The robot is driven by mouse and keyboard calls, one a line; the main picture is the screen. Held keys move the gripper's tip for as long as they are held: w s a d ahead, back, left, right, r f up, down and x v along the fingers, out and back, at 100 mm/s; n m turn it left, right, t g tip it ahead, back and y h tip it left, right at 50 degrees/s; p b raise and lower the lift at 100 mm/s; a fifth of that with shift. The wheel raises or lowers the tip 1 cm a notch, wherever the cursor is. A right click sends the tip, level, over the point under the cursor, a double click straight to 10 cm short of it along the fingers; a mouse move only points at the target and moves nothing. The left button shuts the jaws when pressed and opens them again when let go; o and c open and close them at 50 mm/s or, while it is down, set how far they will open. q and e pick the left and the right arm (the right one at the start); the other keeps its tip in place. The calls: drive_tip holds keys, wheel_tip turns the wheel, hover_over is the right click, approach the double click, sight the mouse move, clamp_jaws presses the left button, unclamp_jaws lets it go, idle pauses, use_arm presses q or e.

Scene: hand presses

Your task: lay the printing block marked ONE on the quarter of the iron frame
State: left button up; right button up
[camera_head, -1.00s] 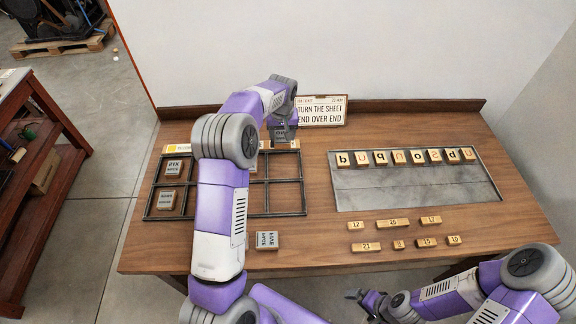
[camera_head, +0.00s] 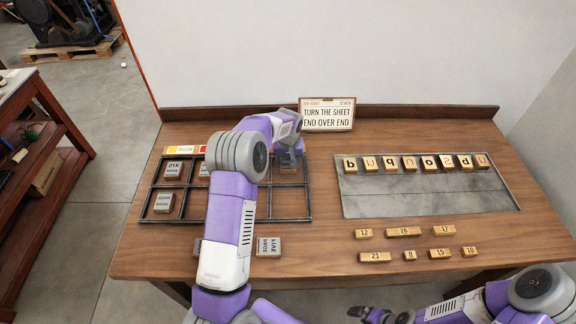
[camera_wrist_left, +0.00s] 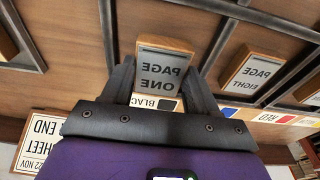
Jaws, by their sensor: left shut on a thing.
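The printing block marked ONE (camera_wrist_left: 162,72) has a grey face with mirrored "PAGE ONE" on a wooden body. My left gripper (camera_head: 289,152) is shut on it, with one finger on each side in the left wrist view. The block shows in the head view (camera_head: 290,162) at the far right quarter of the iron frame (camera_head: 275,219). I cannot tell whether it touches the table. My left arm hides the frame's middle. My right gripper (camera_head: 364,312) is at the bottom edge; its opening is unclear.
Blocks stand in the frame's left compartments, one marked SIX (camera_head: 173,171). The EIGHT block (camera_wrist_left: 250,75) shows in the wrist view. A loose block (camera_head: 268,247) lies in front of the frame. A sign (camera_head: 327,115) stands behind; a metal tray (camera_head: 430,204) with letter blocks is right.

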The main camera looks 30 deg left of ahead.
sight(288, 167)
use_arm(q)
wheel_tip(288, 167, down, 2)
drive_tip(key=shift+f, duration=0.15)
drive_tip(key=o, duration=1.1)
drive_tip(key=shift+r, duration=0.2)
wheel_tip(288, 167, up, 12)
drive_tip(key=s+d+p, duration=0.1)
drive_tip(key=p, duration=0.1)
drive_tip(key=shift+s+f, duration=0.15)
drive_tip(key=shift+s, duration=0.1)
